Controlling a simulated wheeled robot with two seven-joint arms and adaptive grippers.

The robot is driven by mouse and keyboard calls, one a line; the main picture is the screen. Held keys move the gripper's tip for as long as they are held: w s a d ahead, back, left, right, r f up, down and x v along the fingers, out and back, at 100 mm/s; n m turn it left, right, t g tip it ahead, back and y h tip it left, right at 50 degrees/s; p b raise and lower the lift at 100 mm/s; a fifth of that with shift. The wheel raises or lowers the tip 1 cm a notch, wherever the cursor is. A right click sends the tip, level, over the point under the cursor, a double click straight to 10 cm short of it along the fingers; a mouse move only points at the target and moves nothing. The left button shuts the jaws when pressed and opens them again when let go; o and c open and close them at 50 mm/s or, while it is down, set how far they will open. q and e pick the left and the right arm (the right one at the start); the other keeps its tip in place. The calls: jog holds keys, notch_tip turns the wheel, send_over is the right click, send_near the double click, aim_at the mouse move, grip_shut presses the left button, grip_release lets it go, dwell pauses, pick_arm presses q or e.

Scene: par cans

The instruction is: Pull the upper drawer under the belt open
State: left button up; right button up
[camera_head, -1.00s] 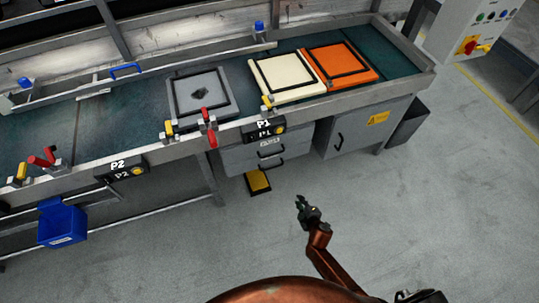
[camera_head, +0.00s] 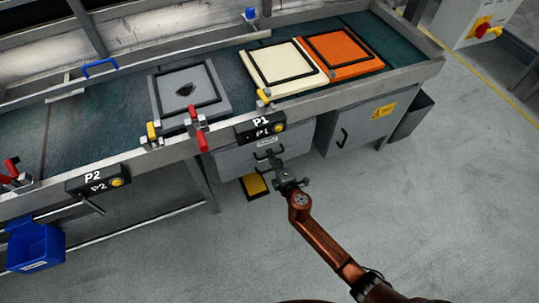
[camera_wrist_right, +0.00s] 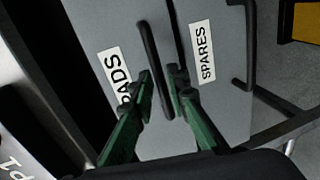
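The upper drawer (camera_head: 234,158) is a grey front under the belt. In the right wrist view this drawer (camera_wrist_right: 92,22) bears a PADS label, and its black bar handle (camera_wrist_right: 152,58) runs down between my green fingers. My right gripper (camera_head: 272,158) is at the drawer fronts in the head view and partly covers them. In the right wrist view my right gripper (camera_wrist_right: 163,84) is open, with one finger on each side of the handle; I cannot tell whether they touch it. My left gripper is not in view.
The lower drawer (camera_wrist_right: 222,85), labelled SPARES, has its own black handle (camera_wrist_right: 246,45) beside the first. A black P1 box (camera_head: 260,127) hangs on the belt edge above. A yellow pedal (camera_head: 254,185) lies below. A grey cabinet (camera_head: 360,135) stands to the right. Floor in front is clear.

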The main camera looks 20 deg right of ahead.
jog(key=shift+w+f, duration=0.15)
jog(key=shift+w, duration=0.4)
grip_shut()
